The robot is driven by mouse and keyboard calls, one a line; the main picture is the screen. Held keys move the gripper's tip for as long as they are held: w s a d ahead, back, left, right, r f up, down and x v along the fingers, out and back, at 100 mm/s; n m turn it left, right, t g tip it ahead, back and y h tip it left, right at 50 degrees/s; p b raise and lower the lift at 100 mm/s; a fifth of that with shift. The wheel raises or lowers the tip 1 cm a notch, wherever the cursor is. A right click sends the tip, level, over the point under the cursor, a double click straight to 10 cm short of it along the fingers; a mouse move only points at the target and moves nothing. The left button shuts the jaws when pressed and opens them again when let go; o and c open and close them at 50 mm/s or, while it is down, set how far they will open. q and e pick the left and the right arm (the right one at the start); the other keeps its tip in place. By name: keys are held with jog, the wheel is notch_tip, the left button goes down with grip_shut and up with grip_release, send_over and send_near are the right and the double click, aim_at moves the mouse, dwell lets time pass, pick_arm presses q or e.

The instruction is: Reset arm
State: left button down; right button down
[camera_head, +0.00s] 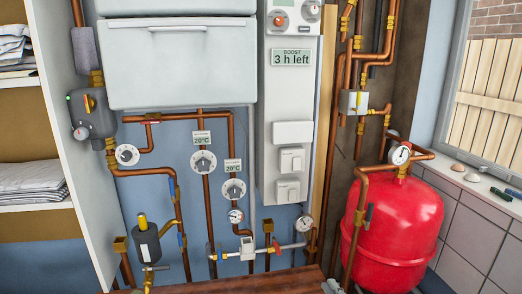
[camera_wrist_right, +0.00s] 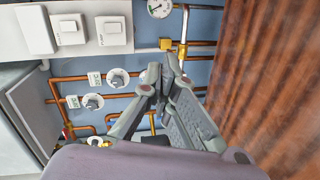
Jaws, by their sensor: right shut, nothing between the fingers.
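My right gripper (camera_wrist_right: 163,75) fills the middle of the right wrist view, its fingers closed together with nothing between them. The blue wall with copper pipes, dials and white switches lies behind it in that view. In the head view a small grey part of my right gripper (camera_head: 331,286) shows at the bottom edge, in front of the lower pipes. My left gripper does not show in either view.
A red tank (camera_head: 392,232) stands at the right. A white boiler (camera_head: 180,65) and a control panel (camera_head: 290,110) hang on the wall above copper pipes. Shelves with folded linen (camera_head: 30,180) are at the left. A brown wooden surface (camera_wrist_right: 270,80) is beside my right gripper.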

jog(key=s+d+f+m+g+h, duration=0.1)
jog(key=s+f+m+g, duration=0.35)
jog(key=s, duration=0.65)
jog(key=s+d+f+m+g, duration=0.1)
jog(key=s+f+m+g, duration=0.4)
jog(key=s, duration=0.6)
jog(key=s+f+m+g+h, duration=0.1)
jog(key=s+f+m+g, duration=0.2)
jog(key=s+m, duration=0.55)
jog(key=s+f+n, duration=0.1)
jog(key=s+f, duration=0.1)
jog(key=f, duration=1.2)
jog(key=s+f+n, duration=0.2)
jog(key=f, duration=1.1)
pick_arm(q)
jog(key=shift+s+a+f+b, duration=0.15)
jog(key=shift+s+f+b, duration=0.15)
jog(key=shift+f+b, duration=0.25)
pick_arm(e)
jog(key=s+d+f+g, duration=0.2)
jog(key=s+d+f, duration=0.1)
jog(key=s+f, duration=1.3)
jog(key=shift+s+d+f, duration=0.15)
jog(key=shift+s+f, duration=0.1)
jog(key=shift+f, duration=0.1)
jog(key=shift+w, duration=0.1)
